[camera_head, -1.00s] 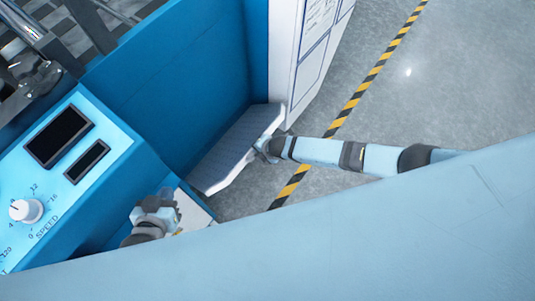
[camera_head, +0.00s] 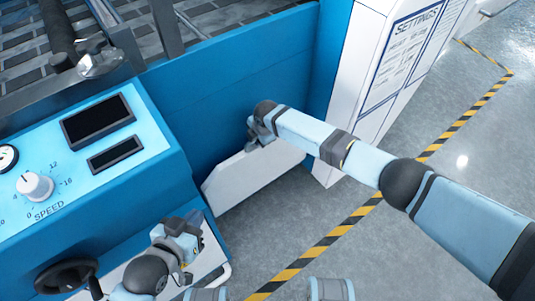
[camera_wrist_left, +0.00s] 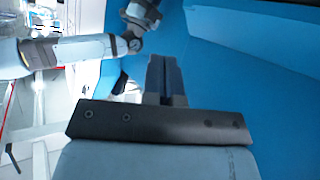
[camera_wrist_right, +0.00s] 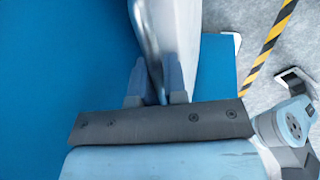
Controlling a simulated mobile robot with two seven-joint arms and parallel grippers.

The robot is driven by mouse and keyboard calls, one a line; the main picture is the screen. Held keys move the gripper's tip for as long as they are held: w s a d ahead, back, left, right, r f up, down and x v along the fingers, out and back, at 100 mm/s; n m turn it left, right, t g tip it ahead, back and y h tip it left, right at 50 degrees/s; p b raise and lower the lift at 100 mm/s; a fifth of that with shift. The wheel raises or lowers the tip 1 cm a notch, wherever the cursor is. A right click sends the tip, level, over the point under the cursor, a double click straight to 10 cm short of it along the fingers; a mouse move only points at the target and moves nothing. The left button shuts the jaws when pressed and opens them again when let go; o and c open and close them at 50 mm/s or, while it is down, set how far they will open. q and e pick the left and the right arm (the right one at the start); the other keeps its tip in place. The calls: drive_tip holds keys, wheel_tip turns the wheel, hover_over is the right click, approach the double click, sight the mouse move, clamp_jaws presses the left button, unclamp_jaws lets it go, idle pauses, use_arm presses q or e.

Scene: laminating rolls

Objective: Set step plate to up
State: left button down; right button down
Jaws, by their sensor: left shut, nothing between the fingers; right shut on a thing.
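The step plate (camera_head: 248,178) stands tilted up, close to the blue machine side, with its pale underside facing me in the head view. My right gripper (camera_head: 257,137) is at its upper edge. In the right wrist view the plate (camera_wrist_right: 178,35) runs edge-on between the fingers of the right gripper (camera_wrist_right: 153,84), which is shut on it. My left gripper (camera_head: 188,236) is beside the control panel, low and apart from the plate. In the left wrist view the fingers of the left gripper (camera_wrist_left: 163,76) are together with nothing between them.
The blue control panel (camera_head: 150,160) with a speed knob (camera_head: 35,186) and a handwheel (camera_head: 65,272) is at the left. A white cabinet labelled SETTINGS (camera_head: 385,70) stands behind the plate.

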drive_tip(key=shift+w+a+f, duration=0.15)
drive_tip(key=shift+w+a, duration=0.1)
drive_tip(key=shift+a, duration=0.05)
use_arm(q)
drive_tip(key=r, duration=0.1)
drive_tip(key=w+d+r+t+h, duration=0.1)
drive_tip(key=shift+w+r+b, duration=0.2)
drive_tip(key=shift+r+b, duration=0.15)
use_arm(e)
drive_tip(key=shift+w+a, duration=0.2)
drive_tip(key=shift+w, duration=0.15)
use_arm(q)
drive_tip(key=shift+f, duration=0.1)
use_arm(e)
drive_tip(key=c, duration=1.2)
unclamp_jaws()
drive_tip(key=shift+r, duration=0.2)
